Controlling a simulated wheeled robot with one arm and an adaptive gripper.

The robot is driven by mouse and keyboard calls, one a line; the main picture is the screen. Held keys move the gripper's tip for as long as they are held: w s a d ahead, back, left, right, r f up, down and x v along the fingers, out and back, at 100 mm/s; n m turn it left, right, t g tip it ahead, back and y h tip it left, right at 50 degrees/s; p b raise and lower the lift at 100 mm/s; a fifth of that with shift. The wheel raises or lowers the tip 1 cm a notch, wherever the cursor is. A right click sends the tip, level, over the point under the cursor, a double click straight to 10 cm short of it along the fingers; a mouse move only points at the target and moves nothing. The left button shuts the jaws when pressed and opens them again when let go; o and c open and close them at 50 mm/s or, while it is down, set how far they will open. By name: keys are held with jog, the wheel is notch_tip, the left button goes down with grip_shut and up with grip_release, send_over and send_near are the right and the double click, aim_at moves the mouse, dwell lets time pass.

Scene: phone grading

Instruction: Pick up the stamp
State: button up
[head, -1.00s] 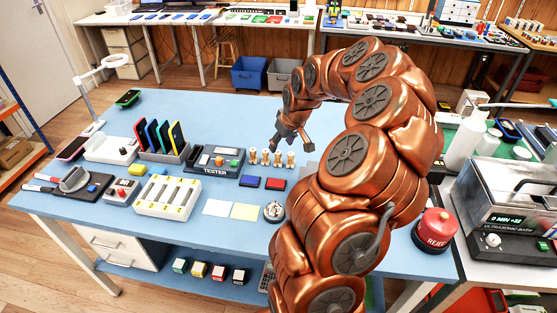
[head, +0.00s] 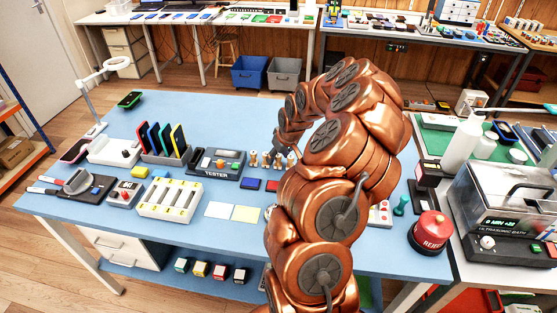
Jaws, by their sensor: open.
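Several small wooden-handled stamps (head: 265,159) stand upright in a row to the right of the tester (head: 215,162) on the blue table. The right end of the row is close to my arm in the picture. A small grey part of my gripper (head: 291,152) shows at the right end of the row, and my own arm hides the rest. I cannot tell whether it touches a stamp. A blue pad (head: 250,184) and a red pad (head: 271,186) lie in front of the stamps.
White paper (head: 219,209) and yellow paper (head: 245,213) lie near the front edge. Phones stand in a rack (head: 166,156) at left. A teal knobbed item (head: 401,206) and a red REJECT container (head: 431,230) are at right.

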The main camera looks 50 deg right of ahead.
jog(key=shift+w+f, duration=0.15)
jog(key=shift+f, duration=0.25)
grip_shut()
dwell(0.4)
jog(key=shift+s+a+r+b, duration=0.35)
jog(key=shift+a+r+b, duration=0.1)
jog(key=shift+r, duration=0.15)
jog(key=s+a+r+b, duration=0.3)
jog(key=s+a+r, duration=0.3)
jog(key=a, duration=0.4)
jog(key=shift+s+a+r+b, duration=0.25)
jog(key=shift+s+r+b, duration=0.15)
jog(key=shift+s, duration=0.2)
